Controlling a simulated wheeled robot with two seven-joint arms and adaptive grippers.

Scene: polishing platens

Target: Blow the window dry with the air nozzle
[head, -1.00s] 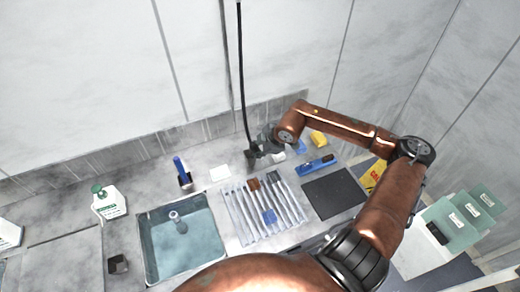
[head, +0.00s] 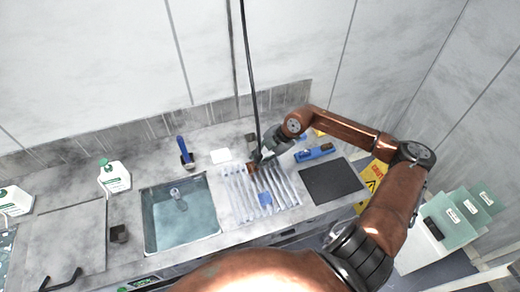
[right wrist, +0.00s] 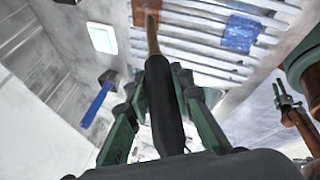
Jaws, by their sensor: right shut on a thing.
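The air nozzle, a black body with a brass tip (right wrist: 152,38), is held in my right gripper (head: 265,153); the gripper's green fingers close around its body in the right wrist view (right wrist: 160,100). Its black hose (head: 250,80) hangs from above. The tip points at a small brown square piece (right wrist: 146,12) at the far edge of the slatted rack (head: 285,200); whether they touch I cannot tell. A blue square piece (right wrist: 240,34) also lies on the rack. I cannot tell for sure which piece is the window.
A water basin (head: 148,222) is left of the rack and a dark mat (head: 330,181) right of it. A white square (head: 220,156), a blue-handled tool (head: 184,148) and a blue tool (head: 314,152) lie behind. A white bottle (head: 115,177) stands left.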

